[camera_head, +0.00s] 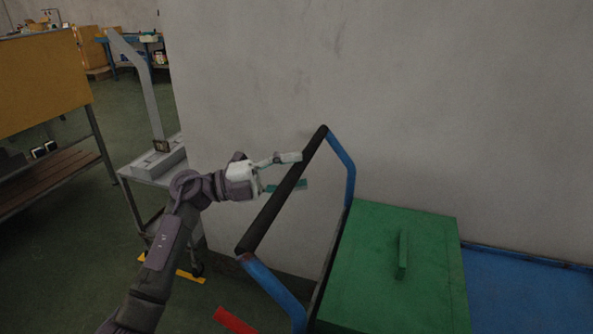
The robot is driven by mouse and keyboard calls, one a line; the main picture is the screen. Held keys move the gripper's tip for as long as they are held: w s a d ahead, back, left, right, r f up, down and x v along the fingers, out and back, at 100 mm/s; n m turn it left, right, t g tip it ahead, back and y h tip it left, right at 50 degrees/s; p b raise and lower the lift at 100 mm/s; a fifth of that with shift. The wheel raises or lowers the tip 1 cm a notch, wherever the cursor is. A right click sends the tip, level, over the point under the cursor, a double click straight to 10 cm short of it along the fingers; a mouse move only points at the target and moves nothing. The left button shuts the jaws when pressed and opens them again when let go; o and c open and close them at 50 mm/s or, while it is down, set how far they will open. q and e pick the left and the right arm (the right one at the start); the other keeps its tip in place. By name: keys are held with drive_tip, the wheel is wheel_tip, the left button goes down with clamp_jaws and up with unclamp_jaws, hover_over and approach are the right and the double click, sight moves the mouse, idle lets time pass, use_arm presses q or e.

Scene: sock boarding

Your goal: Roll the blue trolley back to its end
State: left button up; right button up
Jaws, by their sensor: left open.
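The blue trolley (527,290) stands along the grey wall at the right, with a blue deck and a blue tubular frame. Its push handle has a black grip (283,190) that slants across the middle of the view. My left gripper (294,171) is at the grip, on its left side. Its fingers are open and spread, one near the upper part of the grip and one lower, partly overlapping it in the picture. I cannot tell whether they touch it. My right gripper is not in view.
A green box (392,270) with a lid handle sits on the trolley. Yellow (190,276) and red (234,320) strips mark the green floor.

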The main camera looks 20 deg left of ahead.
use_arm(q)
drive_tip(key=shift+w+d+r, duration=0.1)
drive_tip(key=shift+w+d, duration=0.05)
drive_tip(key=shift+d, duration=0.25)
drive_tip(key=shift+c, duration=0.4)
clamp_jaws()
